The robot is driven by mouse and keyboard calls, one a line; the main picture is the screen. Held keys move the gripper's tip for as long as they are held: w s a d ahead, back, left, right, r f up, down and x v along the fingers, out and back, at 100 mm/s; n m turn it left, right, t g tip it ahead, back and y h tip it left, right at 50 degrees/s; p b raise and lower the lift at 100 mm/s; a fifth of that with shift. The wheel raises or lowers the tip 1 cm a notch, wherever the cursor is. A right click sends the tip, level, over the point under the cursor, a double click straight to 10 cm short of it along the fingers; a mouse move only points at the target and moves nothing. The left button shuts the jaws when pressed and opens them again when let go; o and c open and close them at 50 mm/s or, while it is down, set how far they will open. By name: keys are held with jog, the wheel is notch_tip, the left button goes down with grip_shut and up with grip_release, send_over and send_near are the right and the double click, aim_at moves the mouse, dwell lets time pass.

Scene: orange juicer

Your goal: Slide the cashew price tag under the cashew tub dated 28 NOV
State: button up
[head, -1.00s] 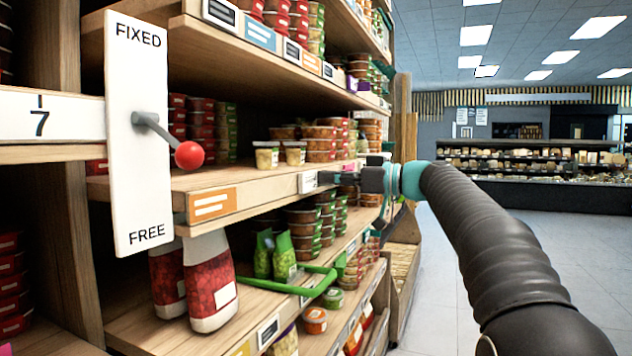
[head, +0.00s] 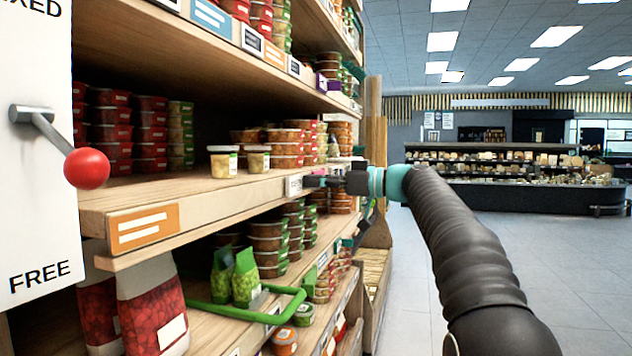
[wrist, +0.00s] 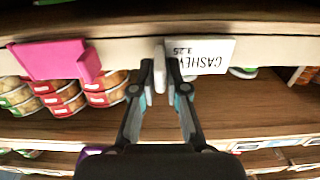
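The white cashew price tag (head: 293,186) sits on the front rail of the middle shelf. In the wrist view the tag (wrist: 205,57) appears upside down, reading CASHEW 3.25. My gripper (head: 311,181) is at the tag's right end in the head view. In the wrist view, my gripper's fingers (wrist: 160,75) are close on both sides of a pale tab at the tag's edge. Two small tubs with pale lids, a left tub (head: 223,162) and a right tub (head: 257,160), stand near the shelf front, left of the tag. Their dates are too small to read.
An orange tag (head: 143,228) is at the rail's near end. A pink tag (wrist: 55,60) is on the rail in the wrist view. A FIXED/FREE panel has a red-knobbed lever (head: 87,168). A green bar (head: 245,312) juts out below. The aisle floor is clear at right.

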jog(key=shift+o, duration=1.2)
jog(key=shift+a, duration=0.1)
jog(key=v, duration=1.2)
jog(key=shift+r, duration=0.1)
